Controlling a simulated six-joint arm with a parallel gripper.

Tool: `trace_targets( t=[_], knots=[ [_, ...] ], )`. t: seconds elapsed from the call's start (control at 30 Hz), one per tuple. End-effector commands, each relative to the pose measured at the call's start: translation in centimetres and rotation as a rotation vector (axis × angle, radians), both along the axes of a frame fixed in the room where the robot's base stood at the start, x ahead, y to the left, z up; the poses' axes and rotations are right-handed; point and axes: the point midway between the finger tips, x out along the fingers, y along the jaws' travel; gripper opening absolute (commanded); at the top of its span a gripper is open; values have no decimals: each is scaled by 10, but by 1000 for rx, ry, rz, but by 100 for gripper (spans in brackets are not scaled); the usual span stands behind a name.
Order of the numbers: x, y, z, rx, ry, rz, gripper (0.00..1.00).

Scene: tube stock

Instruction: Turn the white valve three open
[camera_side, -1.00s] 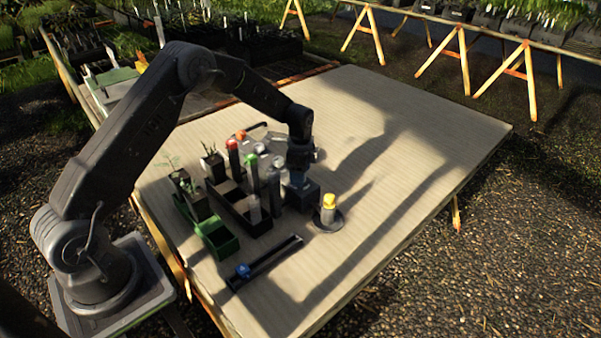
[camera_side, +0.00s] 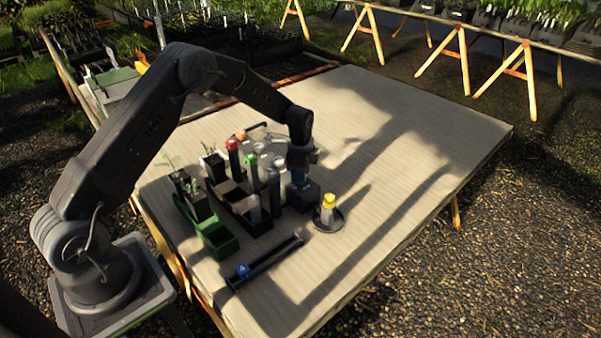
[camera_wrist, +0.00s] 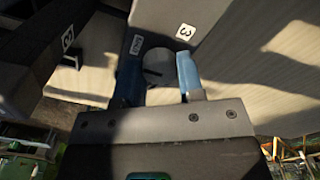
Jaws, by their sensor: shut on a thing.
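In the wrist view, my gripper (camera_wrist: 158,72) has its two blue fingers on either side of a round pale grey knob (camera_wrist: 159,62), shut on it. The knob stands by a label reading 3 and a small plate whose word looks like OPEN, so it is the white valve three. The fingers hide its sides, and its exact turn angle is hard to tell. In the side view, my gripper (camera_side: 299,180) points down at a dark block (camera_side: 303,197), and the valve is hidden there.
A label 2 (camera_wrist: 68,38) stands left in the wrist view. In the side view, red-capped (camera_side: 233,158) and green-capped (camera_side: 252,172) tubes stand left of my gripper. A yellow-topped post (camera_side: 328,213) stands close right. The table's right side is clear.

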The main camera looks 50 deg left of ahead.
Motion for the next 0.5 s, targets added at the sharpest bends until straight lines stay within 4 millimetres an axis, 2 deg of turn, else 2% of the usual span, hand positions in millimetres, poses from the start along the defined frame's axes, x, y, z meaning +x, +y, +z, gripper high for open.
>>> trace_targets(
  t=[0.27,0.5],
  knots=[
    [0,0,0,0,-1,84,12],
    [0,0,0,-2,-1,267,12]
  ],
)
